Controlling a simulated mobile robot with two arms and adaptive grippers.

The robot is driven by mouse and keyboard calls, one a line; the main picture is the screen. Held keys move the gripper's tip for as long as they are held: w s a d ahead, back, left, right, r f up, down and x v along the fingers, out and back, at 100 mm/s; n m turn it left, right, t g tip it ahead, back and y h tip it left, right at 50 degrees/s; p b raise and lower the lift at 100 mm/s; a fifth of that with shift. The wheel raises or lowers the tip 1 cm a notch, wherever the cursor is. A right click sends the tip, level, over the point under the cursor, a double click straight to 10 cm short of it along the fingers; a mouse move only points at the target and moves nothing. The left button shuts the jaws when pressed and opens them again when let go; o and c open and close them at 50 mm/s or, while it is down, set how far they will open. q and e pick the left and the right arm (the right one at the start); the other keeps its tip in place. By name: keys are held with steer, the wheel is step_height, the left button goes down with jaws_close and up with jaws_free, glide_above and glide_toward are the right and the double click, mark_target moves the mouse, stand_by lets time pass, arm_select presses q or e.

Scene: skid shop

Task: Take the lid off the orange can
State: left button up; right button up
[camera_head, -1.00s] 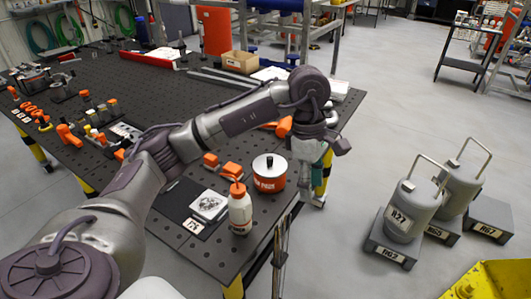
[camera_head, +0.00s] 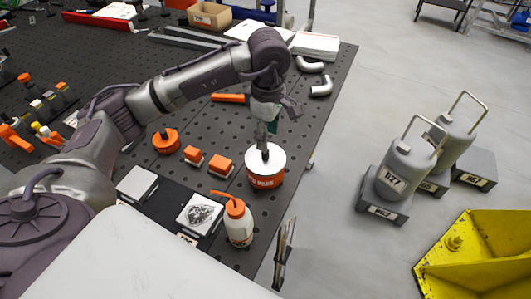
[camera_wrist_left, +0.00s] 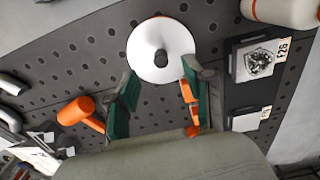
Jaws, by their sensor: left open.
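The orange can (camera_head: 266,181) stands upright near the right edge of the dark perforated table. Its white lid (camera_head: 275,161) with a dark knob is on top. In the left wrist view the lid (camera_wrist_left: 176,55) shows from above as a white disc, with the knob (camera_wrist_left: 161,57) at its middle. My left gripper (camera_head: 262,143) hangs right over the lid, fingers pointing down close to the knob. In the left wrist view its green-padded fingers (camera_wrist_left: 155,88) are spread apart, and the lid lies just beyond their tips. My right gripper is not in view.
A white bottle with an orange cap (camera_head: 238,222) stands close in front of the can. Orange blocks (camera_head: 219,167) and a dark mat with a pictured plate (camera_head: 200,214) lie to the left. Grey canisters (camera_head: 402,175) stand on the floor at right.

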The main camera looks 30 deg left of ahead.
mark_target(265, 155)
arm_select(q)
steer(key=f, duration=0.1)
steer(key=f+p, duration=0.1)
steer(key=f, duration=0.1)
steer(key=shift+a+p, duration=0.25)
steer(key=shift+p, duration=0.15)
step_height(265, 155, down, 3)
steer(key=shift+r+p, duration=0.15)
steer(key=shift+p, duration=0.4)
steer(key=shift+a+f, duration=0.1)
steer(key=shift+f, duration=0.5)
jaws_close()
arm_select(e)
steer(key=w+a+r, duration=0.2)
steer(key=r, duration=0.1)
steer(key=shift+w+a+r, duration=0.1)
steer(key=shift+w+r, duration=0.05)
